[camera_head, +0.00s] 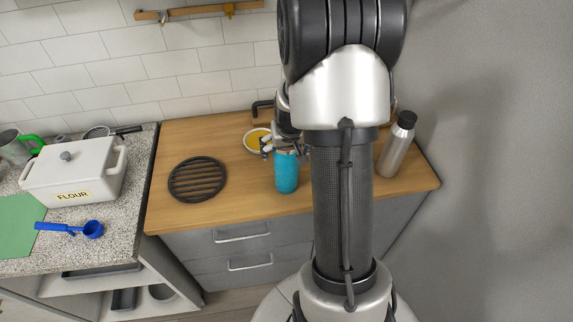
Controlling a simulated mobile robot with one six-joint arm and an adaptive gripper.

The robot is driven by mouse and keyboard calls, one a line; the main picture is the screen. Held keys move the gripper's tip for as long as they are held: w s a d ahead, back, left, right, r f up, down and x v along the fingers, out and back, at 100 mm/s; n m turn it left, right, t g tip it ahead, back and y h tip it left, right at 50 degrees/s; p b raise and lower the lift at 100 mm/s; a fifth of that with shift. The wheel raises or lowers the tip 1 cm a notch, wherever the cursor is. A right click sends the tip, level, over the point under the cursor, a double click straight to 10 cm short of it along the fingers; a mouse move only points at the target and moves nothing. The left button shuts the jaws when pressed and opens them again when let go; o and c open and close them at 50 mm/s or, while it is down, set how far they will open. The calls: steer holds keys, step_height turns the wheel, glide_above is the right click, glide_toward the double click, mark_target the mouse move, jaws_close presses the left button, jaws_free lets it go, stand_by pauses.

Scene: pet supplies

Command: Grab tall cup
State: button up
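A tall blue cup (286,178) stands upright on the wooden counter (240,197), left of my arm. My gripper (285,150) is right at the cup's top, pointing down from above. Its finger parts show on the left and right of the cup's upper end. The cup's rim is hidden by the gripper. I cannot tell whether the fingers touch or press on the cup.
A silver bottle with a black cap (397,144) stands right of my arm. A black round trivet (197,180) lies to the left. A yellow-and-white bowl (254,143) sits behind the cup. A white flour box (75,172) and blue scoop (90,230) are on the left speckled counter.

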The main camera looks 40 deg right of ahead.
steer(key=c, duration=1.7)
